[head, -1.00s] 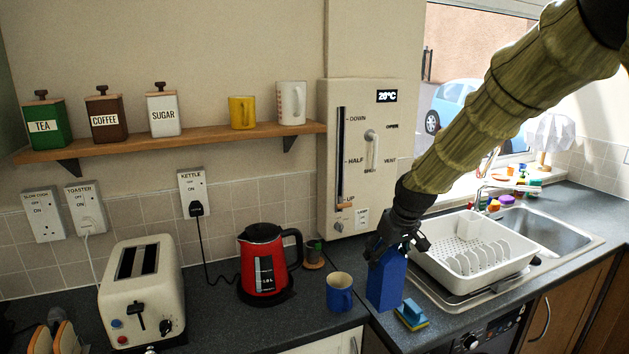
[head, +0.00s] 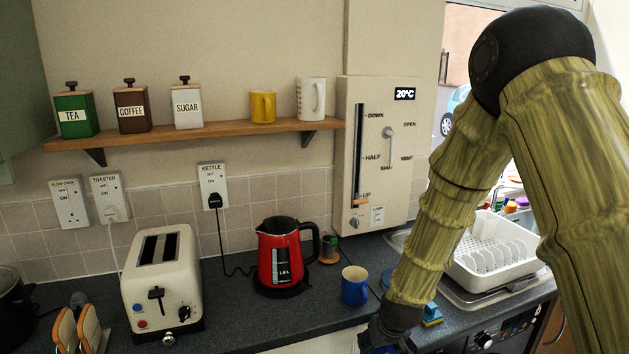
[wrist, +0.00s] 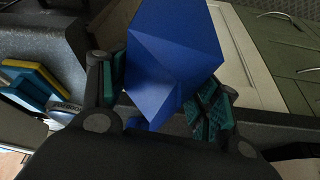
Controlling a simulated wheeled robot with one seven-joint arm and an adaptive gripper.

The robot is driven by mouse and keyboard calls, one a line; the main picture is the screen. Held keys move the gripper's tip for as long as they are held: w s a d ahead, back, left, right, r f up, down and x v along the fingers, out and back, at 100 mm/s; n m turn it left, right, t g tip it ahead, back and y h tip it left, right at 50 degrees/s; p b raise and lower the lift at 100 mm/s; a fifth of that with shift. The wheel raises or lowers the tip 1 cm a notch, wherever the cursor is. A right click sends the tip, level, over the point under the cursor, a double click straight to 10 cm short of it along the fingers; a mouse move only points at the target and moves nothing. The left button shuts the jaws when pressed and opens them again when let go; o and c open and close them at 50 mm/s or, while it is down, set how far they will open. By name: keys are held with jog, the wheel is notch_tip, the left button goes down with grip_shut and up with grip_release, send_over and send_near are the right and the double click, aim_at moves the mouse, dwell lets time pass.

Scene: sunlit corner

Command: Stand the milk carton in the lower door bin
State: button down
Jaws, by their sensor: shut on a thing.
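The milk carton is a blue gabled box (wrist: 180,45), seen from above its top in the wrist view. My gripper (wrist: 162,92) is shut on it, with teal pads on both sides of the carton. In the head view my gripper is low at the bottom edge, mostly cut off, with only a bit of blue (head: 378,348) showing beneath it. The carton's base is hidden. The lower door bin is not in view.
A blue mug (head: 355,286), a red kettle (head: 280,255) and a cream toaster (head: 163,275) stand on the dark counter (head: 235,318). A blue and yellow sponge (head: 432,314) and a white dish rack (head: 497,258) are at right. A toast rack (head: 80,328) is at lower left.

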jog(key=shift+m, duration=0.4)
jog(key=s+f, duration=0.1)
jog(key=f, duration=0.1)
jog(key=s+f, duration=0.1)
jog(key=f, duration=0.1)
jog(key=s+d+f, duration=0.1)
jog(key=s+f, duration=0.1)
jog(key=shift+s, duration=0.1)
jog(key=s+f, duration=0.3)
jog(key=s, duration=0.2)
jog(key=shift+s+m+h+b, duration=0.25)
jog(key=shift+m+h+b, duration=0.05)
jog(key=shift+m+b, duration=0.1)
jog(key=shift+d+f, duration=0.1)
jog(key=shift+d, duration=0.05)
